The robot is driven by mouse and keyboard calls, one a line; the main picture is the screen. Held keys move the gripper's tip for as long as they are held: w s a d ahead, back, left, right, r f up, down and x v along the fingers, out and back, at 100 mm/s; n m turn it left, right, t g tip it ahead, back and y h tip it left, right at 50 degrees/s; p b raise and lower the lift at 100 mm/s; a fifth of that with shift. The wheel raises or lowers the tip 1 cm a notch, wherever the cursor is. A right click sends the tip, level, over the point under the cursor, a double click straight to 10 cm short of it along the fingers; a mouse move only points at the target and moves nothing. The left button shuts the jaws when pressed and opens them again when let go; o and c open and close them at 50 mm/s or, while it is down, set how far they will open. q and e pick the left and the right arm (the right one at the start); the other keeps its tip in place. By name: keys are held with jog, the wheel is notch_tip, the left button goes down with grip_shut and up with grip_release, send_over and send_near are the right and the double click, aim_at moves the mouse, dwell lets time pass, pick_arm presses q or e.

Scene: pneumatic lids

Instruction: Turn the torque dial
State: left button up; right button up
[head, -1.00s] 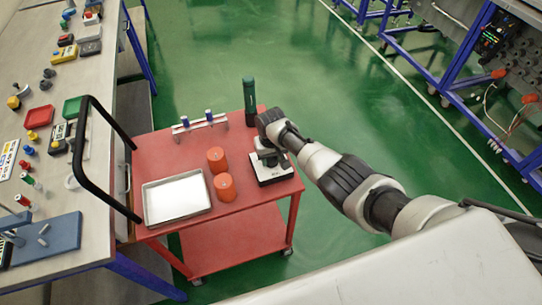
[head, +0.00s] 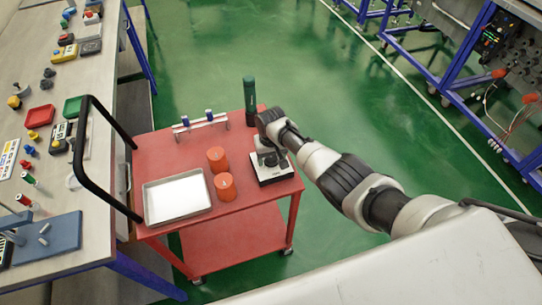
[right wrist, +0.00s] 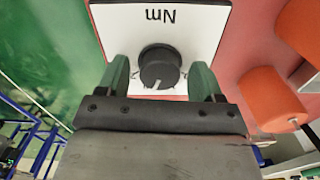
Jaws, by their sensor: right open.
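The torque dial (right wrist: 160,63) is a round black knob with a white pointer mark on its rim, set on a white plate (right wrist: 205,15) lettered "Nm". The mark points toward the bottom of the right wrist view. In the head view its white base (head: 272,178) sits at the right side of the red cart top, and my gripper and wrist cover most of the dial. My right gripper (right wrist: 160,77) is open, with one green finger on each side of the dial. Gaps show between knob and fingers. My left gripper is in neither view.
The red cart (head: 165,150) also holds two orange cylinders (head: 224,187), a metal tray (head: 178,199), a small rack (head: 201,123) and a dark green cylinder (head: 249,100). A cluttered bench (head: 95,180) stands at left. Green floor is open behind.

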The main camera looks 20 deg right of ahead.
notch_tip(320, 180, up, 11)
jog(key=p, duration=0.1)
dwell(0.5)
jog(key=shift+f, duration=0.15)
